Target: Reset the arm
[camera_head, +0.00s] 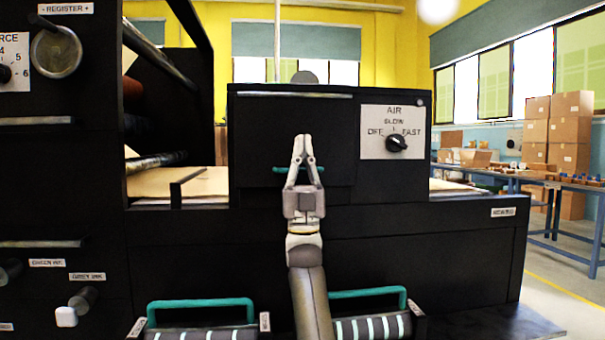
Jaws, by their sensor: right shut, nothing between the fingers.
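My right gripper (302,140) is in the middle of the head view, on a grey arm that comes up from the bottom. Its fingertips meet at the top, and nothing shows between them. It is in front of the black machine's box (260,130). A teal handle (282,170) on the box shows partly behind the fingers; I cannot tell whether they touch it. My left gripper does not show.
An AIR dial (396,144) marked OFF, SLOW and FAST is right of the gripper. Two teal handles (200,304) (367,292) stand low in front. A REGISTER knob (56,50) is at upper left. A blue table (560,186) and stacked cartons (570,130) stand at right.

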